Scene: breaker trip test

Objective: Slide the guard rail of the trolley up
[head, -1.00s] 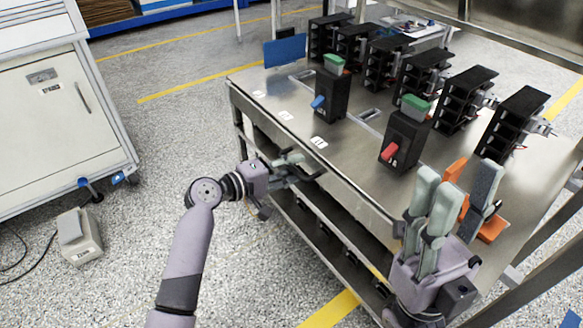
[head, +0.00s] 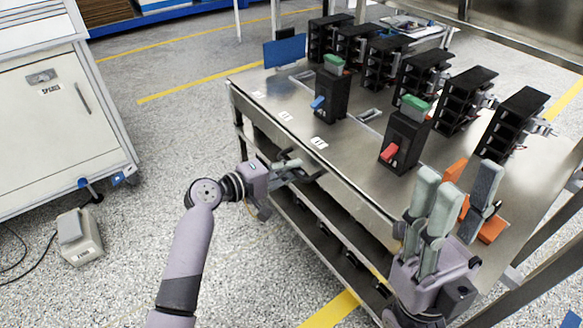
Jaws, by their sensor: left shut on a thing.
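The trolley (head: 345,163) is a steel table with a shelf below. A thin dark bar (head: 312,177), which looks like part of its guard rail, sticks out at the near left edge, just below the top. My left gripper (head: 292,169) is at this edge, shut on the bar; its fingertips partly hide the grip. The rest of the rail is hard to make out. My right gripper (head: 438,207) stands with pale fingers upward, in front of the trolley's near right part. It appears empty; how far apart its fingers are is unclear.
Black breakers with a blue lever (head: 319,102) and a red lever (head: 389,152) stand on the top, with black racks (head: 464,98) behind. An orange and grey object (head: 483,198) is close behind my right gripper.

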